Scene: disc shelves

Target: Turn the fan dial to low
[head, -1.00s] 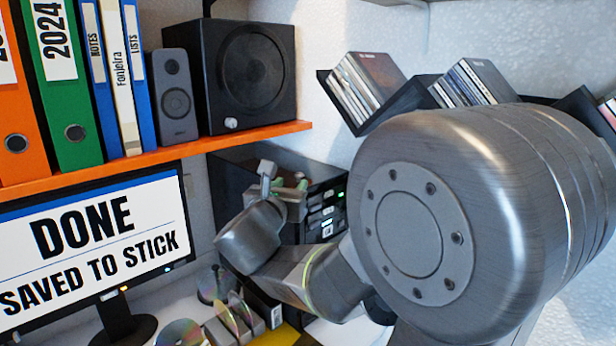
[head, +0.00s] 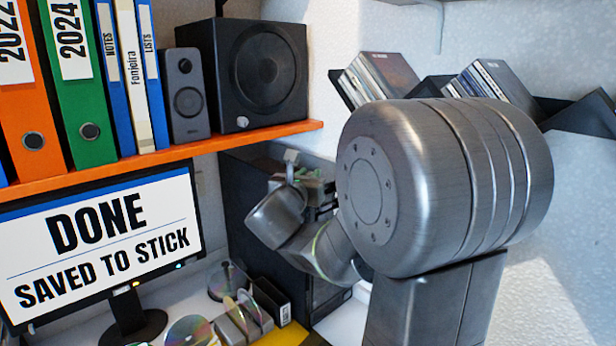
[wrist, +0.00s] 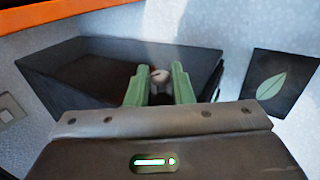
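In the wrist view, my gripper (wrist: 159,82) has its two green fingers apart. A small grey-brown rounded knob (wrist: 159,76) shows between the fingertips; it may be the fan dial, and I cannot tell whether the fingers touch it. The black computer tower (head: 238,195) stands under the orange shelf in the head view, with my gripper (head: 318,178) at its upper front. My wrist and arm hide much of the tower's front there. The dial, its markings and its setting cannot be made out in the head view.
The orange shelf (head: 200,148) runs above the tower, carrying binders and a black speaker (head: 262,72). A monitor (head: 100,240) stands at left. Discs (head: 188,330) and a small rack lie on the desk in front. In the wrist view, a dark leaf panel (wrist: 281,88) is at right.

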